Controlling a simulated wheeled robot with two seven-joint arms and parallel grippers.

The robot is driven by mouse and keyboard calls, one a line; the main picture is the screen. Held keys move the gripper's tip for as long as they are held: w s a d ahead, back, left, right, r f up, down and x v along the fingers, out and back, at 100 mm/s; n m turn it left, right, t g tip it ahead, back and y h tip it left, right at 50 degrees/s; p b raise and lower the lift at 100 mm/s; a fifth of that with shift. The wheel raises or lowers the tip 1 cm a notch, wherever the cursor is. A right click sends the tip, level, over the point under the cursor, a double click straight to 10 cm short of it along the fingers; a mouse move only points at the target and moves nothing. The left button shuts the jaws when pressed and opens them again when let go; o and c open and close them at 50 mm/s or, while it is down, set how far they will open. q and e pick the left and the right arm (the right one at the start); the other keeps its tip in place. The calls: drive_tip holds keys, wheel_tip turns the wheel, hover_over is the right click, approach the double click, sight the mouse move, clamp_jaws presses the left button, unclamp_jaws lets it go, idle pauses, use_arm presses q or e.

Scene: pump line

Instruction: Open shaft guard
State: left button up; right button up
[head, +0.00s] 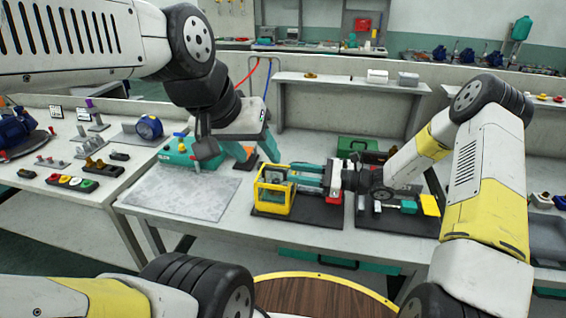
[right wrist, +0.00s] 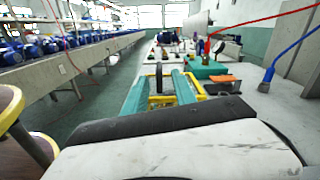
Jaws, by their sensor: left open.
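The shaft guard (head: 272,193) is a yellow frame box with see-through sides on a dark mat at the middle of the bench. It shows partly beyond my right fingers in the right wrist view (right wrist: 187,78). My right gripper (head: 297,173) reaches in from the right, its teal fingers level at the guard's right side. In the right wrist view the fingers (right wrist: 160,88) are apart, with a dark upright bar (right wrist: 158,77) between them; contact cannot be told. My left gripper (head: 252,148) is open and empty above the bench, behind and left of the guard.
A teal unit (head: 180,158) with a yellow knob stands at the bench's back left. A grey plate (head: 180,193) lies clear in front of it. A dark tray (head: 395,218) with a green-handled tool lies right of the guard. A green case (head: 357,146) stands behind.

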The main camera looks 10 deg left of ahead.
sight(284, 171)
drive_tip(key=a, duration=0.7)
drive_tip(key=shift+a, duration=0.2)
clamp_jaws()
drive_tip(key=shift+w, duration=0.1)
idle(1.1)
